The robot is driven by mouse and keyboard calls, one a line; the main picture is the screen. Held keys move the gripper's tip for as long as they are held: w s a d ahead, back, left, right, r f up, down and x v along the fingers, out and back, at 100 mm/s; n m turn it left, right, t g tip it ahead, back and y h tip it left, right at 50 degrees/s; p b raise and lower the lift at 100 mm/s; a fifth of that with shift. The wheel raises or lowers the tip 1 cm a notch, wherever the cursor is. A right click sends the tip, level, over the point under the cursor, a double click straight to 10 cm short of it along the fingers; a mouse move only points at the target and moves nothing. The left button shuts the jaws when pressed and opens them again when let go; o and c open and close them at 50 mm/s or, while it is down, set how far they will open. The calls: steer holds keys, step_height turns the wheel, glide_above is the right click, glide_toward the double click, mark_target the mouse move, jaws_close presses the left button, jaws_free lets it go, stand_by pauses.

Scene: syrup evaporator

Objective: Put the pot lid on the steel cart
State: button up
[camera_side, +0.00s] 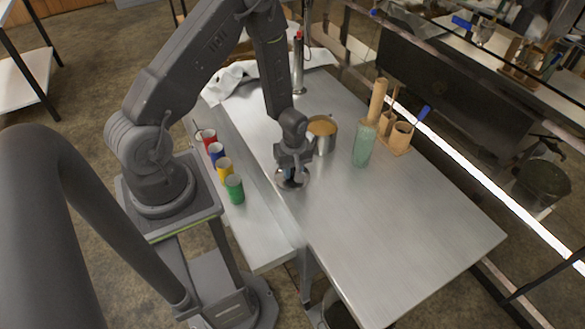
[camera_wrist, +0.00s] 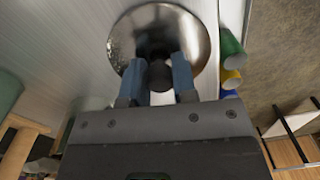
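The pot lid (camera_wrist: 135,30) is a round, shiny metal disc with a dark knob, seen from above in the wrist view. In the side view the pot lid (camera_side: 284,183) shows partly under my gripper (camera_side: 293,168). The blue-grey fingers of my gripper (camera_wrist: 160,75) sit on both sides of the knob, with no clear gap, so it looks shut on the lid. Whether the lid touches the surface below is hidden. A wide steel-topped surface (camera_side: 400,225) and a narrower steel strip (camera_side: 262,238) lie beneath; I cannot tell which is the cart.
A metal pot (camera_side: 322,140) with amber contents stands just behind my gripper. A green glass (camera_side: 362,150) and a wooden utensil holder (camera_side: 397,140) are to its right. Several coloured cups (camera_side: 234,188) line the strip at left. The wide surface's front right is clear.

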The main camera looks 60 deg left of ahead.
steer(key=o, duration=0.4)
steer(key=shift+r, duration=0.1)
steer(key=d+r+m+t, duration=0.1)
steer(key=d+r+m, duration=0.1)
steer(key=r, duration=0.9)
steer(key=d+r+m+t, duration=0.1)
steer(key=r+m, duration=0.1)
steer(key=r, duration=0.9)
steer(key=s+d+r+m+t, duration=0.1)
steer(key=s+d+r+m, duration=0.1)
steer(key=s+r+m, duration=0.2)
steer(key=s+d+r+m+t, duration=0.1)
steer(key=s+d+r+m, duration=0.2)
steer(key=r, duration=0.3)
steer(key=s+d+r+m+t, duration=0.2)
steer(key=s+r+m, duration=0.3)
steer(key=r, duration=0.1)
steer(key=shift+d+r, duration=0.1)
steer(key=shift+d, duration=0.25)
